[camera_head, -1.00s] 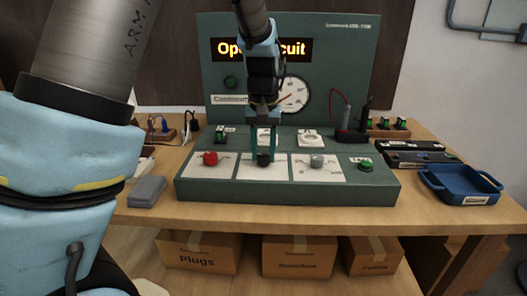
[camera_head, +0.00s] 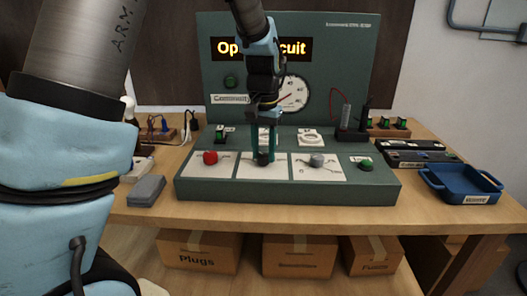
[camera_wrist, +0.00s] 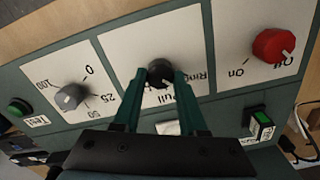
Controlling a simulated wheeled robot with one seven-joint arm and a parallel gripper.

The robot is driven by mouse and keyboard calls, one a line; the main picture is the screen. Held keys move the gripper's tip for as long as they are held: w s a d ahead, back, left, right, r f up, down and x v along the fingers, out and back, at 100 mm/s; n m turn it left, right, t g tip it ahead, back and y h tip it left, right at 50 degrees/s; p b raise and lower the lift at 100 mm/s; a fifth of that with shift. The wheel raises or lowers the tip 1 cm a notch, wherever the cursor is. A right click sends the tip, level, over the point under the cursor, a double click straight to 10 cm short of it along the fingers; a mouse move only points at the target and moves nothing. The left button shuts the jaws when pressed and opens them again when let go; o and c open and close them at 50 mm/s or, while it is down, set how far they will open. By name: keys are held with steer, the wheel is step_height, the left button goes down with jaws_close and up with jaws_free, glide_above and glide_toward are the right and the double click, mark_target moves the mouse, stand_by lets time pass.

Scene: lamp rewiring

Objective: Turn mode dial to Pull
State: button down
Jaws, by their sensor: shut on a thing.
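The mode dial is a black knob (camera_head: 263,160) on the middle white plate of the green test bench. In the wrist view the dial (camera_wrist: 159,70) sits between my fingertips, with the upside-down words "Pull" and "Ring" printed beside it. My gripper (camera_head: 263,153) reaches down from above with its green fingers shut on the dial; it also shows in the wrist view (camera_wrist: 161,77). The fingers partly cover the plate's lettering. I cannot clearly tell which label the dial's pointer faces.
A red knob (camera_head: 210,158) stands left of the dial and a grey knob (camera_head: 317,160) right of it. A green button (camera_head: 366,164) is at the bench's right end. The display (camera_head: 290,49) is partly hidden by my arm. A blue tray (camera_head: 462,184) lies at right.

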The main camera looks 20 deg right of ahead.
mark_target(264, 155)
steer(key=m, duration=0.4)
steer(key=shift+r+m, duration=0.1)
steer(key=shift+m, duration=0.2)
steer(key=shift+d+m+p, duration=0.1)
steer(key=shift+m+p, duration=0.3)
steer(key=shift+m, duration=1.5)
steer(key=shift+c, duration=2.3)
jaws_free()
step_height(264, 155, up, 11)
steer(key=b, duration=0.1)
steer(key=shift+b, duration=0.4)
